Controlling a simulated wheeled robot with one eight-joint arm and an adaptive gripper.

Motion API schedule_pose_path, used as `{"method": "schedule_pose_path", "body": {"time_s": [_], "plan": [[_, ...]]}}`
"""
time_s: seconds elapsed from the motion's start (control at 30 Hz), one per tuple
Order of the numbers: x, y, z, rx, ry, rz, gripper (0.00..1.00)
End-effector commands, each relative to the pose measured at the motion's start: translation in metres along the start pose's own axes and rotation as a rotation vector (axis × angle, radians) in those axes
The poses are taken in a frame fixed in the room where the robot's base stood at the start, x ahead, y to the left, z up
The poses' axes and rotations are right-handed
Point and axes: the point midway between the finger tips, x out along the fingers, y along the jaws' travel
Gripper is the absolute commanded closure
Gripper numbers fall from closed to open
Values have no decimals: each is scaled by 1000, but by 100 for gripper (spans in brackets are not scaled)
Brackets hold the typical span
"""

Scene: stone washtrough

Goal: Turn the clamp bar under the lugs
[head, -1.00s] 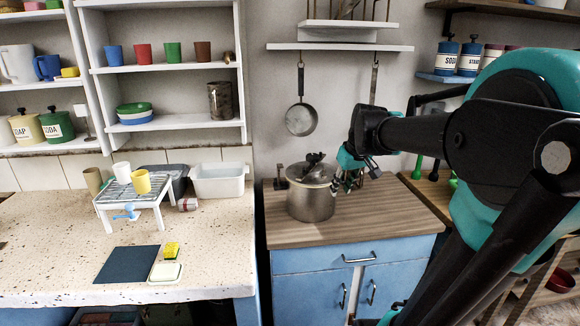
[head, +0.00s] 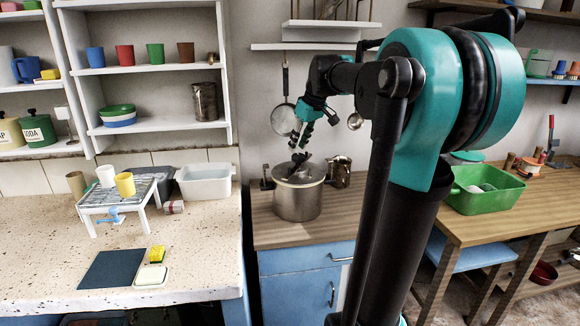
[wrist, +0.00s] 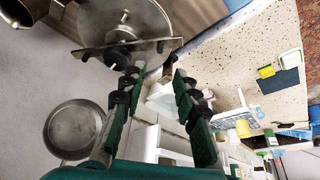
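A steel pot (head: 298,203) with a lid (head: 312,175) stands on the wooden counter. In the wrist view the clamp bar (wrist: 95,51) lies across the lid (wrist: 150,18), with a round centre piece on it. A dark upright lug (head: 266,178) shows at the pot's left side; the other lug is not clear. My gripper (head: 299,149) points down just above the lid. In the wrist view my gripper (wrist: 158,74) has its fingers apart with nothing held between them. The bar is beyond the fingertips; I cannot tell whether the left fingertip touches it.
A metal jug (head: 340,172) stands right behind the pot. A pan (head: 284,118) hangs on the wall behind my gripper. A white rack with cups (head: 122,194) stands on the speckled counter at left. A green basin (head: 490,190) is on the right table. The wooden counter's front is clear.

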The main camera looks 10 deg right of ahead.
Motion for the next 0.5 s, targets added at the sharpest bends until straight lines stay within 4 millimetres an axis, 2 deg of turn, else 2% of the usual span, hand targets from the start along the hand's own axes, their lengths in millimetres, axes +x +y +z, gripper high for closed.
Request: {"method": "schedule_pose_path", "body": {"time_s": [0.03,0.3,0.5], "plan": [[11,0,0,-1,0,0,70],[64,0,0,-1,1,0,70],[91,0,0,1,1,0,70]]}}
